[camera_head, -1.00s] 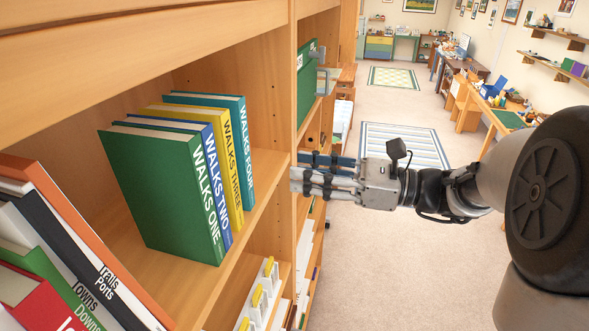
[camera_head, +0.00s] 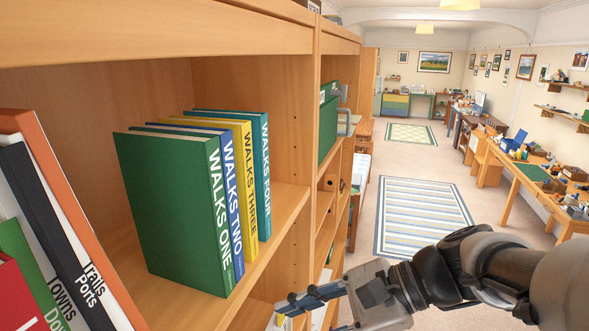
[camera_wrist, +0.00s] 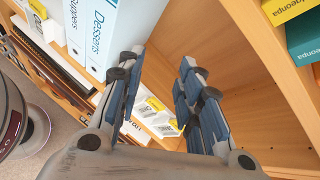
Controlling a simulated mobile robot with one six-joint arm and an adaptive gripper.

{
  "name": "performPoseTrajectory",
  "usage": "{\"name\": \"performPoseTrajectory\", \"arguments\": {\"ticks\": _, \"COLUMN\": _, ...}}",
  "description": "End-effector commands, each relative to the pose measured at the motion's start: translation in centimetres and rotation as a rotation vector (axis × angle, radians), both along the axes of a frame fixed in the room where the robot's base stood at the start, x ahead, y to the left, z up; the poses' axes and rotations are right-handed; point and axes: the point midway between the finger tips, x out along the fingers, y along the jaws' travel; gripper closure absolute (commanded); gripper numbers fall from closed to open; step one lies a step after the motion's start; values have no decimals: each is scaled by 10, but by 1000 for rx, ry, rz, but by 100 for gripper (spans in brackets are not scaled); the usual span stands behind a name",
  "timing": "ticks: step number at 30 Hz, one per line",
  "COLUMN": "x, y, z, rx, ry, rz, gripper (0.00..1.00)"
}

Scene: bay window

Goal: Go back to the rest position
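My gripper (camera_head: 308,298) is at the bottom of the head view, in front of the lower part of the bookcase. In the wrist view its two blue-padded fingers (camera_wrist: 160,80) stand apart with nothing between them, so it is open and empty. My arm reaches in from the lower right. The green book Walks One (camera_head: 180,210), blue Walks Two (camera_head: 227,190), yellow Walks Three (camera_head: 247,185) and teal Walks Four (camera_head: 264,180) stand upright side by side on the shelf (camera_head: 170,297) above and left of my gripper, apart from it.
Leaning books (camera_head: 60,230) stand at the left. The wooden bookcase upright (camera_head: 303,130) is close to my gripper. White binders (camera_wrist: 100,35) show in the wrist view.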

Motion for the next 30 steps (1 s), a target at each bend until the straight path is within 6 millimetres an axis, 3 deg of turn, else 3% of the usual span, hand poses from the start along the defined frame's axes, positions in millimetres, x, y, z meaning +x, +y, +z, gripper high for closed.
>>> {"name": "performPoseTrajectory", "arguments": {"ticks": 1, "x": -26, "y": 0, "z": -45, "rx": -133, "ry": -89, "rz": 89, "gripper": 67}}
{"name": "performPoseTrajectory", "arguments": {"ticks": 3, "x": -55, "y": -11, "z": -88, "rx": -320, "ry": -211, "rz": 220, "gripper": 67}}
{"name": "performPoseTrajectory", "arguments": {"ticks": 6, "x": -86, "y": -37, "z": -142, "rx": -579, "ry": -395, "rz": 417, "gripper": 67}}
{"name": "performPoseTrajectory", "arguments": {"ticks": 10, "x": -105, "y": -77, "z": -189, "rx": -870, "ry": -614, "rz": 658, "gripper": 67}}
{"name": "performPoseTrajectory", "arguments": {"ticks": 13, "x": -109, "y": -101, "z": -208, "rx": -1035, "ry": -739, "rz": 801, "gripper": 67}}
{"name": "performPoseTrajectory", "arguments": {"ticks": 18, "x": -109, "y": -121, "z": -216, "rx": -1178, "ry": -842, "rz": 929, "gripper": 67}}
{"name": "performPoseTrajectory", "arguments": {"ticks": 30, "x": -109, "y": -123, "z": -214, "rx": -1195, "ry": -850, "rz": 946, "gripper": 67}}
